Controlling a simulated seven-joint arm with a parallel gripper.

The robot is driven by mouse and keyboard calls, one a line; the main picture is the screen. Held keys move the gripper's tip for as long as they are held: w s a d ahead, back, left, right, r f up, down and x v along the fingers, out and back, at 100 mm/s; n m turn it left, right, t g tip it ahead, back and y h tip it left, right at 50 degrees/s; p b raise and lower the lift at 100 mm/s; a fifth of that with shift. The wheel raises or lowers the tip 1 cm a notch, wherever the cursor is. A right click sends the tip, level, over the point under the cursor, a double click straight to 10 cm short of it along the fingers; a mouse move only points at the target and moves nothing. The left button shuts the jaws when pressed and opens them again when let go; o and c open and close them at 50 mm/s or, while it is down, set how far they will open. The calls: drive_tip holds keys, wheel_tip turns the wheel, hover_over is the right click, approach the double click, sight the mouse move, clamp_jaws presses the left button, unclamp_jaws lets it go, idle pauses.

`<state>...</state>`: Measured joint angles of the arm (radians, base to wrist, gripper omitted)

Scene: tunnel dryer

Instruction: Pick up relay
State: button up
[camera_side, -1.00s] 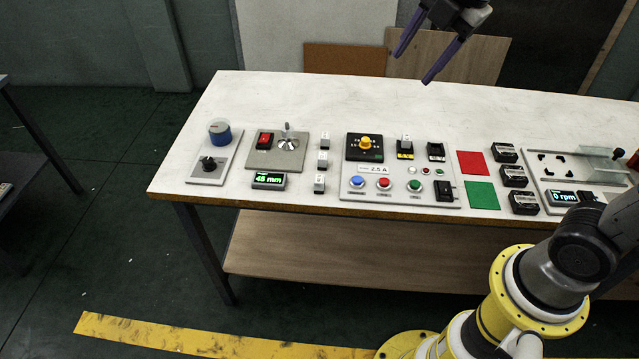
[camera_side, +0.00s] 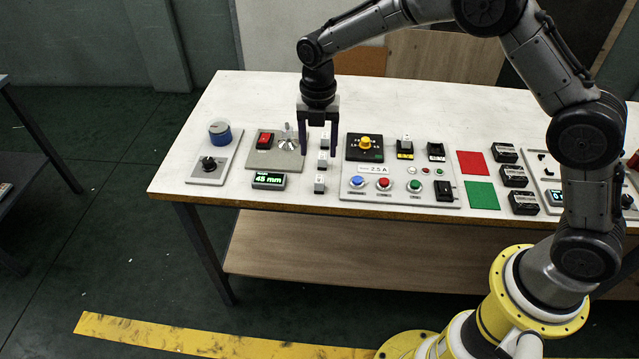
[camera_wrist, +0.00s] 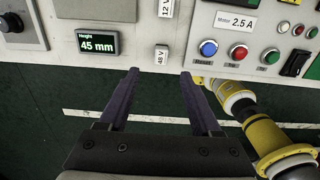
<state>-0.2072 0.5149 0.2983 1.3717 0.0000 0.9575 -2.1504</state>
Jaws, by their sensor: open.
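Several small pale blocks with voltage labels, seemingly the relays, stand in a column on the table. In the side view the middle relay (camera_side: 322,159) and the front relay (camera_side: 319,187) show, with a rear one partly between my fingers. My gripper (camera_side: 318,153) points down over the rear part of this column, open and empty.
Left of the column are a plate with a red switch (camera_side: 264,141) and lever, and a height display (camera_side: 269,180) reading 45 mm. To the right is a panel with blue (camera_side: 357,181), red and green buttons. Black boxes (camera_side: 505,153) stand farther right. The table's rear is clear.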

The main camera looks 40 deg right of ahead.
sight(320, 179)
drive_tip(key=f, duration=1)
drive_tip(key=shift+s+f, duration=0.15)
drive_tip(key=shift+s, duration=0.05)
clamp_jaws()
